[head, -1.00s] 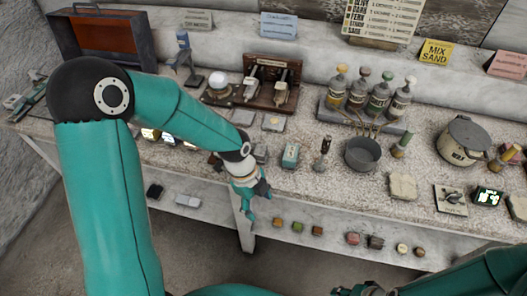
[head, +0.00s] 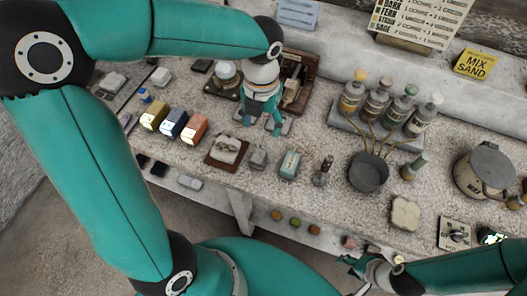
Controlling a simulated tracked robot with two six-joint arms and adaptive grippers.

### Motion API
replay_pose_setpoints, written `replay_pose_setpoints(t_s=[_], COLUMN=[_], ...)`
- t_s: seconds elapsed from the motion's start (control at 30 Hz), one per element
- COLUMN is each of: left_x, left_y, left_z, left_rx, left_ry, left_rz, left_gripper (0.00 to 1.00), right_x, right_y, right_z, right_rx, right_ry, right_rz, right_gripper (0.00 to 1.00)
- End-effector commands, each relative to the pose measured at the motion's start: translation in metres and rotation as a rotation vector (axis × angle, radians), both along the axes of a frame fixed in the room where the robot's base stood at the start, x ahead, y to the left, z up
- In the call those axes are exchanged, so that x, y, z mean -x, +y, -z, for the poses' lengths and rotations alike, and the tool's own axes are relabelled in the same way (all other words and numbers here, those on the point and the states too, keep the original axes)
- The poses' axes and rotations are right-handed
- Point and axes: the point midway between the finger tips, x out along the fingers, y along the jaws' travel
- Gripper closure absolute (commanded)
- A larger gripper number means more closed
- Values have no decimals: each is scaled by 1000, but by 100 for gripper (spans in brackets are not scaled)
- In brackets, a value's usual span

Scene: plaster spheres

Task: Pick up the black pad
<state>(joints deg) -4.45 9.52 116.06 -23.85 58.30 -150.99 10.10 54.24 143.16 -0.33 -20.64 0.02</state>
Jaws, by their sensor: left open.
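A dark flat pad (head: 203,66) lies on the counter at the upper left, left of my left gripper. I cannot tell for certain which of these is the black pad. My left gripper (head: 261,126) is open and points down over the counter, close to small grey pads (head: 285,125); its fingers hide part of what lies beneath. My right gripper (head: 352,272) is low at the counter's front, its jaw opening unclear.
Yellow, blue and orange boxes (head: 194,129) stand left of a stone on a brown board (head: 226,150). A teal box (head: 290,164), a grey bowl (head: 368,173) and several bottles (head: 376,107) stand to the right. A wooden stand (head: 300,75) is behind my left gripper.

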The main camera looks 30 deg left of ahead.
Motion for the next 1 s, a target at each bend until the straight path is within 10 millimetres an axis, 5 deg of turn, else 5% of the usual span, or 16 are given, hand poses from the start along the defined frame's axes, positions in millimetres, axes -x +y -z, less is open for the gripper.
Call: replay_pose_setpoints(t_s=[0.4,0.77,1.0], left_x=[9,9,8], left_y=[12,14,15], left_z=[86,114,149], left_rx=[1,2,2], left_ry=[6,5,6], left_rz=[-38,-42,-41], left_gripper=[33,33,33], right_x=[0,0,0], right_y=[0,0,0], right_z=[3,2,4], right_rx=[0,0,0], right_ry=[0,0,0], right_rz=[0,0,0], right_gripper=[60,60,60])
